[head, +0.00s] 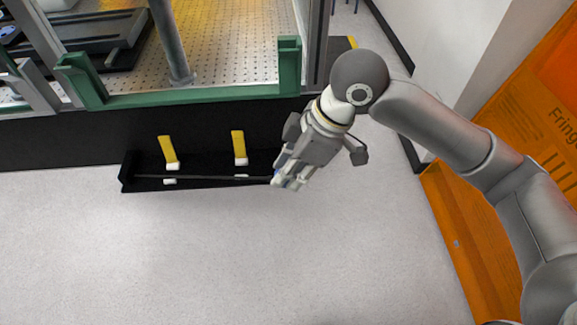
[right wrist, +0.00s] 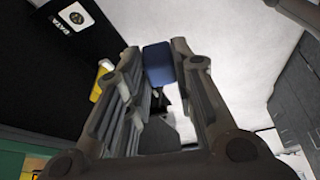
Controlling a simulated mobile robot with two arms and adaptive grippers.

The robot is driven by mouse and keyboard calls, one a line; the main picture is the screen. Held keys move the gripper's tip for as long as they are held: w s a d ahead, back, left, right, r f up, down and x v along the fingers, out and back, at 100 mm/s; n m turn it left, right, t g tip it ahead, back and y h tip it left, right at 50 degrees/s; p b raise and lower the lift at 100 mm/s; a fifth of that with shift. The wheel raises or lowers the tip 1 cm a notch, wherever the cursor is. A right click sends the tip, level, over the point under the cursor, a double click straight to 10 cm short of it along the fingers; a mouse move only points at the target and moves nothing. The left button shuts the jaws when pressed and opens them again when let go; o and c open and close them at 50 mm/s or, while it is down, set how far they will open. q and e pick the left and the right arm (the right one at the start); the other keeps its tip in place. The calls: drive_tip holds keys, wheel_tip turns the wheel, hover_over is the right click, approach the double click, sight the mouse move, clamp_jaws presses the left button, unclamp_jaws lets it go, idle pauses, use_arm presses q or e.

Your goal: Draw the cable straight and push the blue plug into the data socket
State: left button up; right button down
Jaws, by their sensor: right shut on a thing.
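My right gripper (head: 286,178) is shut on the blue plug, at the right end of the black ledge low on the bench front. In the right wrist view the blue plug (right wrist: 158,62) shows between the fingertips of my right gripper (right wrist: 157,55). In the head view the gripper hides most of the plug. The dark cable (head: 222,178) runs nearly straight along the ledge from the left to the gripper. The data socket (right wrist: 75,16), a white plate above the word DATA, is on the black panel, apart from the plug. My left gripper is out of view.
The black ledge (head: 128,183) carries two yellow tabs (head: 168,150) (head: 238,144) with white clips. Above are the bench's green frame (head: 190,95) and perforated top (head: 225,45). An orange panel (head: 540,120) stands at right. The grey floor (head: 250,260) in front is clear.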

drive_tip(key=shift+d+n+g+p, duration=0.15)
drive_tip(key=shift+n+g+p, duration=0.55)
drive_tip(key=shift+n+p, duration=0.25)
drive_tip(key=shift+w, duration=0.15)
drive_tip(key=w+d+p, duration=0.2)
drive_tip(key=w, duration=1)
drive_tip(key=shift+w, duration=0.4)
idle(1.8)
